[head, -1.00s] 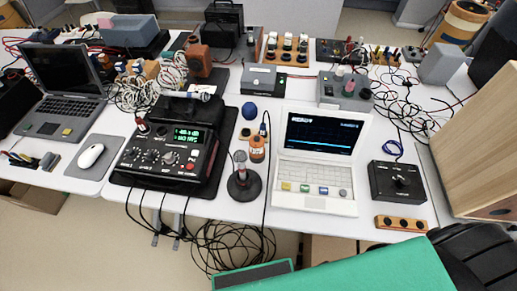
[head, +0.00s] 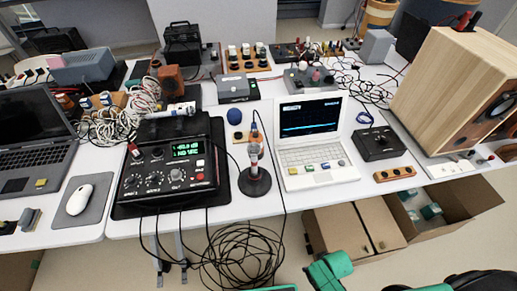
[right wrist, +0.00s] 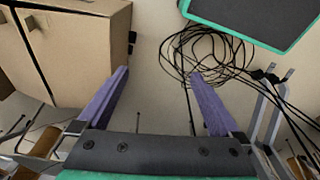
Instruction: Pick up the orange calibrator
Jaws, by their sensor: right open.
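The orange calibrator (head: 260,150) is a small upright orange thing on the white table, between the black meter box and the white laptop. In the head view it is mostly hidden behind the microphone on its round black stand (head: 254,182). My right gripper (right wrist: 158,75) shows in the right wrist view, with two purple fingers wide apart and nothing between them. It is over the floor and cables in front of the table, away from the calibrator. In the head view only green and black parts of my right arm show at the bottom. My left gripper is not in view.
The black meter box (head: 172,165) stands left of the microphone, the white laptop (head: 310,140) right. A blue ball (head: 234,116) sits behind. Black cables (head: 240,250) hang to the floor. Cardboard boxes (head: 355,232) stand below the table's front edge; a wooden speaker (head: 450,90) is at right.

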